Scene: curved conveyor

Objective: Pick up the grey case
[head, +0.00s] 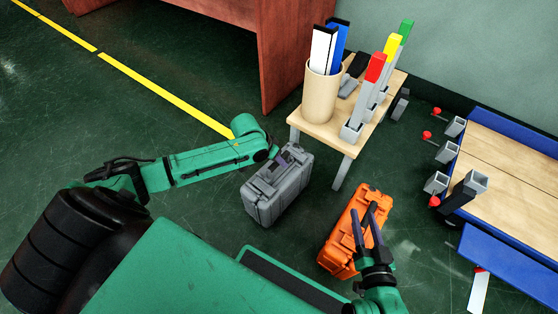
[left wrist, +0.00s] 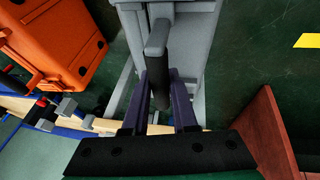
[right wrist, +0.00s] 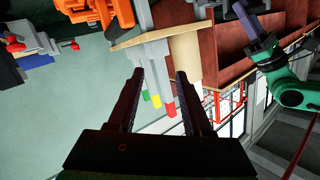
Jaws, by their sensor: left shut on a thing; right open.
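The grey case (head: 272,196) stands on the green floor left of the small table. My left gripper (head: 281,160) is at the top of the case, at its handle. In the left wrist view the case (left wrist: 193,50) fills the top middle, and the fingers of my left gripper (left wrist: 168,92) are at both sides of its handle (left wrist: 159,60), shut on it. Whether the case touches the floor is hard to tell. My right gripper (head: 367,228) is open and empty above the orange case (head: 345,251). In the right wrist view my right gripper (right wrist: 159,80) has its fingers apart with nothing between them.
A small wooden table (head: 319,131) holds a cup (head: 322,93) and colored bars (head: 374,72). A reddish-brown cabinet (head: 285,60) stands behind. The conveyor (head: 505,170) with blue edges is at the right. Open floor (head: 150,120) lies left, with a yellow line.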

